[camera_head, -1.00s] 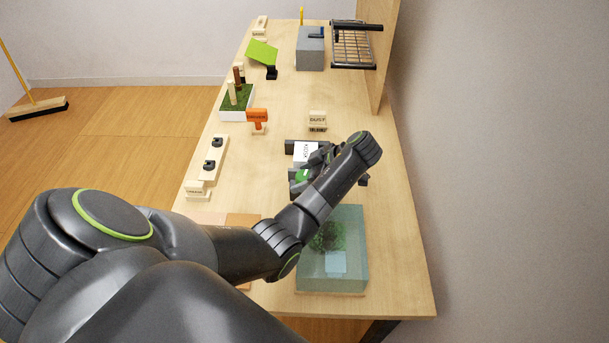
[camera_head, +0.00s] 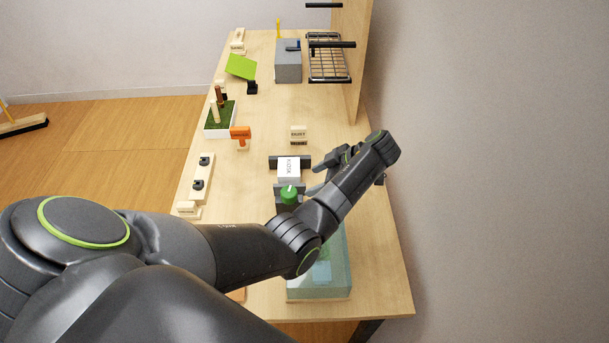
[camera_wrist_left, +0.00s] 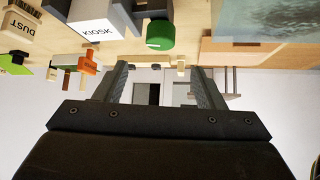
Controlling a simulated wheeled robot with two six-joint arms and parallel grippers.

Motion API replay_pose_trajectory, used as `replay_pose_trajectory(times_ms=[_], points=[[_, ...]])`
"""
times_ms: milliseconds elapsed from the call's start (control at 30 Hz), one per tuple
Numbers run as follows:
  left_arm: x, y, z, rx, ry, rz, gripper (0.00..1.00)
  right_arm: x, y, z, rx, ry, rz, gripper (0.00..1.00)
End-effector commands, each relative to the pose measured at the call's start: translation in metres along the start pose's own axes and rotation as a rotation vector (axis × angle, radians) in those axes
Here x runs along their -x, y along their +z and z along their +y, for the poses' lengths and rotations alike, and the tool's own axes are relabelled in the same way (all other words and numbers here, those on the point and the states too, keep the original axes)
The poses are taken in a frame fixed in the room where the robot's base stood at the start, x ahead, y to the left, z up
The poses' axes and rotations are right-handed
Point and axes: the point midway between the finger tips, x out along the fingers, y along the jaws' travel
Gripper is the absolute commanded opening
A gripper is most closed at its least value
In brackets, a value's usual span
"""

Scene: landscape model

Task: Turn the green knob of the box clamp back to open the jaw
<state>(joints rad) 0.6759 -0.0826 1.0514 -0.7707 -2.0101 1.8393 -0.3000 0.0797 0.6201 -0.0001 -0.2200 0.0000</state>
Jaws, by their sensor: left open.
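The box clamp (camera_head: 276,161) is dark grey and lies on the table. A white block marked KIOSK (camera_head: 289,165) sits between its jaws; whether the jaws press on it I cannot tell. The green knob (camera_head: 289,196) is at the clamp's near end, with a white mark on top. In the left wrist view the knob (camera_wrist_left: 160,34) and the KIOSK block (camera_wrist_left: 98,30) show at the top. My left gripper (camera_head: 318,178) is open and empty, to the right of the knob and apart from it. Its two fingers (camera_wrist_left: 160,72) show spread in the wrist view.
A translucent blue-green block (camera_head: 318,282) stands near the front, under my left arm. A DUST sign (camera_head: 298,133) stands behind the clamp, an orange sign (camera_head: 240,133) to its left. A wire rack (camera_head: 329,64) and grey box (camera_head: 288,62) are at the back.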

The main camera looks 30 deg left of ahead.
Motion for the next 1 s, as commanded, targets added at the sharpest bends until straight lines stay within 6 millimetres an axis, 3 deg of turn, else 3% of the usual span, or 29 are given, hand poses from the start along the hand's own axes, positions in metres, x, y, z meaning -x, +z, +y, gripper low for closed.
replay_pose_trajectory(times_ms=[100, 400, 1000], points=[[0.026, -0.004, 0.000, -0.002, 0.000, 0.000, 0.63, 0.020, -0.002, 0.002, 0.000, 0.000, 0.000, 0.36], [0.057, -0.001, 0.000, -0.002, -0.001, 0.000, 0.63, 0.037, -0.004, 0.003, 0.000, 0.000, 0.000, 0.36], [0.059, 0.000, 0.000, 0.000, -0.001, 0.000, 0.63, 0.037, -0.004, 0.004, 0.000, 0.000, 0.000, 0.36]])
